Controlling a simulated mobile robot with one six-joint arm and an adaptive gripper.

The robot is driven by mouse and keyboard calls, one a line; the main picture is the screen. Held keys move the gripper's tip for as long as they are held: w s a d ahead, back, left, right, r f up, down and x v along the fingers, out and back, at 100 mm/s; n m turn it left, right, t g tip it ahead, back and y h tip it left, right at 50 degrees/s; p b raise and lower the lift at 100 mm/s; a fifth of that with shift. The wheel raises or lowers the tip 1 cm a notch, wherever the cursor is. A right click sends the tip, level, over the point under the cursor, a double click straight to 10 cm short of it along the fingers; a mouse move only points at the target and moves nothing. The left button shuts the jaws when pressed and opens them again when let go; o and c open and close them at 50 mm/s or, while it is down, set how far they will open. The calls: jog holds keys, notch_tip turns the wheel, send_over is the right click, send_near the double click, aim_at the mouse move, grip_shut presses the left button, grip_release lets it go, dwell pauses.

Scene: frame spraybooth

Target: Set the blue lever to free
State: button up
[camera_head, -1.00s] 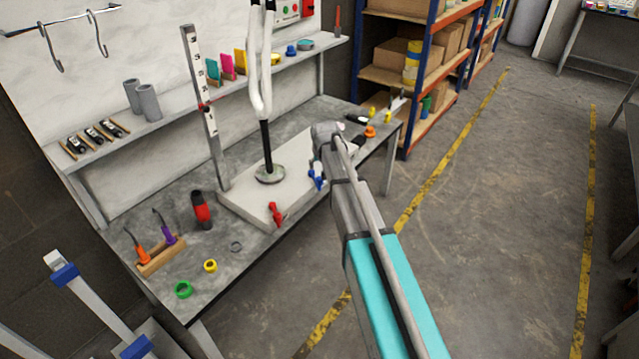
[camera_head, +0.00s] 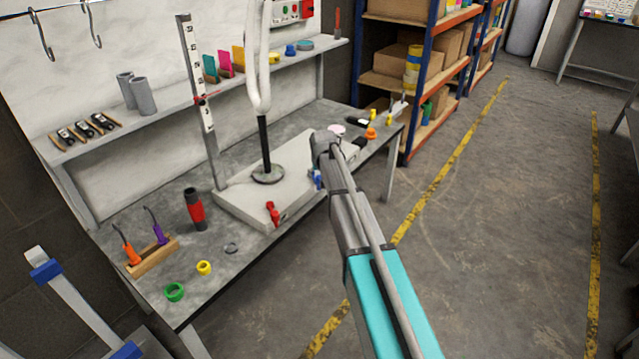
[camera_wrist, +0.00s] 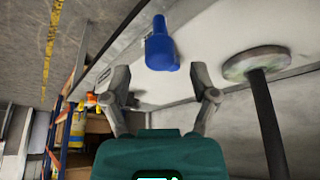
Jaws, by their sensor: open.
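The blue lever (camera_head: 317,179) is at the front right edge of the pale base block on the bench, partly hidden by my gripper in the head view. In the wrist view the blue lever (camera_wrist: 161,52) shows large, just beyond my fingertips and roughly centred between them. My gripper (camera_wrist: 160,82) is open and empty, its fingers apart, and it does not appear to touch the lever. In the head view my gripper (camera_head: 324,147) is over the block's right side. No marking for free is readable.
A red lever (camera_head: 272,213) is on the block's front edge. A black rod (camera_head: 265,145) rises from a round foot (camera_wrist: 257,62) to the right in the wrist view. An upright scale (camera_head: 197,85) stands at the block's left. Open floor lies right of the bench.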

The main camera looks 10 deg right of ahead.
jog(key=shift+b+x, duration=0.85)
jog(key=shift+x, duration=0.45)
grip_shut()
